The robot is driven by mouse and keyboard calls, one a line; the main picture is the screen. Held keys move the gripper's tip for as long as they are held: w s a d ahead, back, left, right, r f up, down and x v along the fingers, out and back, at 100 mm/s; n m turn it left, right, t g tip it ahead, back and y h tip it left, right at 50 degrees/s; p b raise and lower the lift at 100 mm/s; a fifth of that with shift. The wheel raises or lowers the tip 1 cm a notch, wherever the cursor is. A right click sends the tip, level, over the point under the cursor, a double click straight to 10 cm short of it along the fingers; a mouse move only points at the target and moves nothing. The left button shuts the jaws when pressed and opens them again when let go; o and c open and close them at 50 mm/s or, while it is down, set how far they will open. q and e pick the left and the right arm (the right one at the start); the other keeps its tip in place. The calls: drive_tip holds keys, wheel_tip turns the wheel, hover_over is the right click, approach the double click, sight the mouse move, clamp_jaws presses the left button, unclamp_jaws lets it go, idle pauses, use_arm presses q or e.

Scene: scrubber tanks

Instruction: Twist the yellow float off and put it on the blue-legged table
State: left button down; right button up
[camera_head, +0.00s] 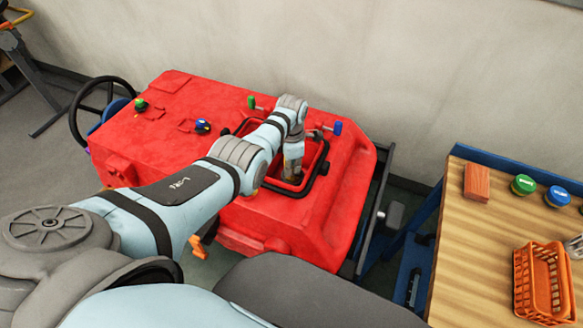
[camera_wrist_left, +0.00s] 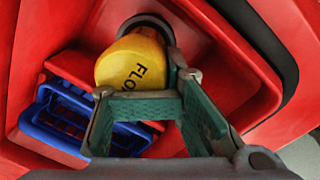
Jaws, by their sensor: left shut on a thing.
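The yellow float (camera_wrist_left: 130,62), with dark lettering on its side, sits inside the red tank opening in the left wrist view. A dark round fitting is at its far end. My left gripper (camera_wrist_left: 145,92) has its green-padded fingers closed on the float. In the head view my left gripper (camera_head: 293,172) reaches down into the open tank of the red scrubber (camera_head: 195,110), and the float is mostly hidden there. The blue-legged table (camera_head: 470,250) has a wooden top and stands at the right. My right gripper is not in view.
A blue basket (camera_wrist_left: 70,118) is in the tank beside the float. On the table are a brown block (camera_head: 477,182), a green-topped jar (camera_head: 523,184), a blue-topped jar (camera_head: 557,196) and an orange basket (camera_head: 540,285). The table's left-middle surface is bare.

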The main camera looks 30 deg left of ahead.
use_arm(q)
drive_tip(key=shift+w+a+r+n+t, duration=0.3)
drive_tip(key=shift+w+r+n, duration=0.1)
drive_tip(key=shift+w+n, duration=0.35)
drive_tip(key=shift+s, duration=0.1)
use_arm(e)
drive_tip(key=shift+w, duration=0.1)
use_arm(q)
drive_tip(key=c, duration=1.6)
unclamp_jaws()
drive_tip(key=shift+f, duration=0.1)
drive_tip(key=shift+o, duration=1.4)
drive_tip(key=shift+w+a+f, duration=0.15)
drive_tip(key=shift+w+f, duration=0.05)
drive_tip(key=shift+w, duration=0.05)
drive_tip(key=shift+o, duration=0.5)
drive_tip(key=shift+w+f, duration=0.1)
drive_tip(key=shift+f, duration=0.15)
drive_tip(key=shift+o, duration=0.7)
drive_tip(key=shift+s+d, duration=0.2)
drive_tip(key=shift+s, duration=0.05)
drive_tip(key=o, duration=1)
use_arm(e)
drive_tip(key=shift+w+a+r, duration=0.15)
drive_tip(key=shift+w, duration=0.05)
